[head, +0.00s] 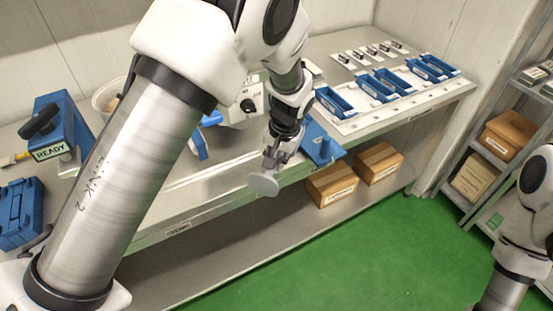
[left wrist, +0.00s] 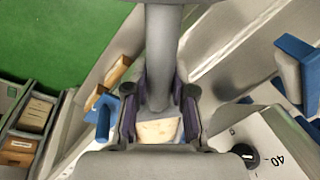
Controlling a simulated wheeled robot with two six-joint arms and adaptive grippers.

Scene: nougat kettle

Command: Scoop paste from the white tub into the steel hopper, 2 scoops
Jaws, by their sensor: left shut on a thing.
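My left gripper (head: 277,152) is shut on the grey scoop (head: 263,184), which hangs below it past the front edge of the bench. In the left wrist view the grey handle (left wrist: 162,70) lies between the two dark fingers (left wrist: 158,108). Whether the scoop holds paste I cannot tell. A cream patch (left wrist: 158,130) shows between the fingers; what it is I cannot tell. The white tub (head: 104,96) stands at the back left of the bench, mostly hidden by my left arm. I cannot make out the steel hopper. My right gripper is out of view.
A white machine with a dial (head: 247,106) stands behind my left gripper; blue parts are near it. Blue trays (head: 376,87) lie at the right. A blue READY unit (head: 57,130) and blue case (head: 19,213) are at the left. Cartons (head: 332,185) sit on the lower shelf.

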